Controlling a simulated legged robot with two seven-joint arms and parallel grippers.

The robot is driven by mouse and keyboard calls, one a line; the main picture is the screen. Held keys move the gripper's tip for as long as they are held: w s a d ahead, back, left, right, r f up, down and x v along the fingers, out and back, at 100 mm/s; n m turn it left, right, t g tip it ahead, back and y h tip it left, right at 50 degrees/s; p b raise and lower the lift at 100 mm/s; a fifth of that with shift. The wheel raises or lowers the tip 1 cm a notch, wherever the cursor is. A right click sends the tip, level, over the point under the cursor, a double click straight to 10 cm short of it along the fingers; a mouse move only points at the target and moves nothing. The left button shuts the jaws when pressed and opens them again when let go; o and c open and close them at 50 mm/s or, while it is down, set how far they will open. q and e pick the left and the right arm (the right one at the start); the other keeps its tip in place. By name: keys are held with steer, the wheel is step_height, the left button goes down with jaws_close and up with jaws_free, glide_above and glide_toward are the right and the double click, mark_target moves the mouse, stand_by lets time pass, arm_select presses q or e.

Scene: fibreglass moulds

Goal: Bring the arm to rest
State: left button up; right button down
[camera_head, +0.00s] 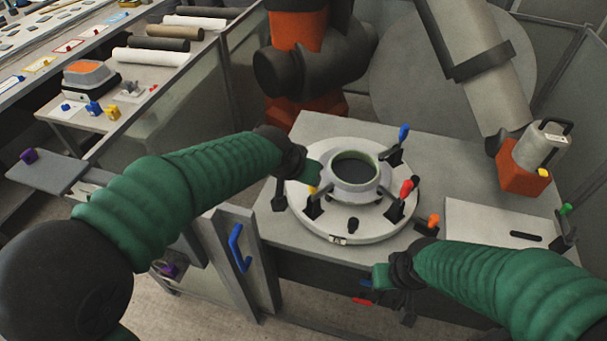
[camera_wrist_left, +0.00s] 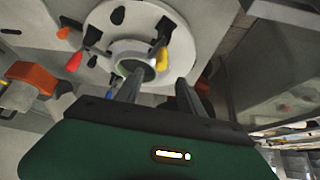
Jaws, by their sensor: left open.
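My left arm (camera_head: 185,190) comes in from the left in a green sleeve and reaches over the table. Its gripper (camera_head: 312,172) is at the left side of the round mould (camera_head: 375,228), close to the raised central ring. In the left wrist view the two fingers (camera_wrist_left: 158,88) are apart with nothing held between them, and the ring (camera_wrist_left: 125,50) lies beyond them. Whether they touch the mould cannot be told. My right arm (camera_head: 500,280) comes in from the right. Its gripper (camera_head: 388,285) hangs by the table's front edge, its fingers unclear.
The grey table (camera_head: 450,165) carries the mould with its coloured clamp handles. An orange-ended machine arm (camera_head: 523,178) stands at the right, beside a white panel (camera_head: 490,225). A blue-handled door (camera_head: 240,248) stands at the front left. A side bench with rolls (camera_head: 150,57) is at back left.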

arm_select(q)
steer(key=s+a+f+n+g+y, duration=0.1)
steer(key=s+a+f, duration=0.3)
steer(key=s+a, duration=0.3)
steer(key=s+a+f+n+g+y, duration=0.1)
steer(key=s+a+f+n, duration=0.1)
steer(key=s+a+f, duration=0.2)
steer(key=s+a+f+n+g, duration=0.1)
steer(key=s+a+f, duration=0.3)
steer(key=s+a, duration=0.6)
steer(key=shift+s+f+n+y, duration=0.2)
steer(key=shift+f+n+y, duration=0.2)
steer(key=shift+n, duration=0.1)
steer(key=shift+a, duration=0.1)
